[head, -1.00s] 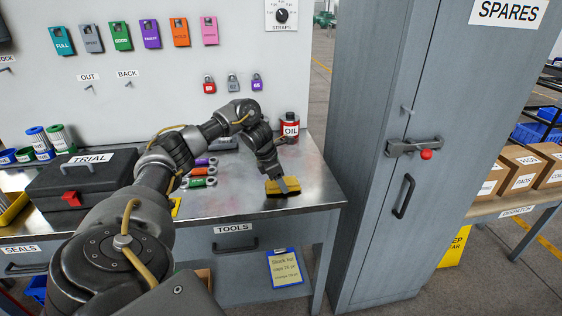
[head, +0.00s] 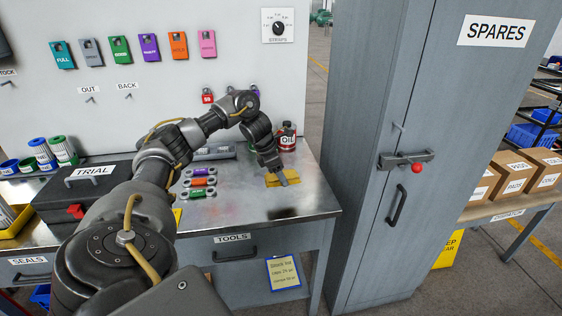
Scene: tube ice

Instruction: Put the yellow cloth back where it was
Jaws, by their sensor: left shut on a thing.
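The yellow cloth (head: 272,181) is on or just above the metal bench top near its right end; I cannot tell whether it touches the bench. My left gripper (head: 283,180) reaches down from above and is shut on the cloth, hiding part of it. My right gripper is not in view.
A red OIL can (head: 287,136) stands behind the cloth. The grey SPARES cabinet (head: 370,130) stands right of the bench. The bench (head: 240,210) is bare around the cloth.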

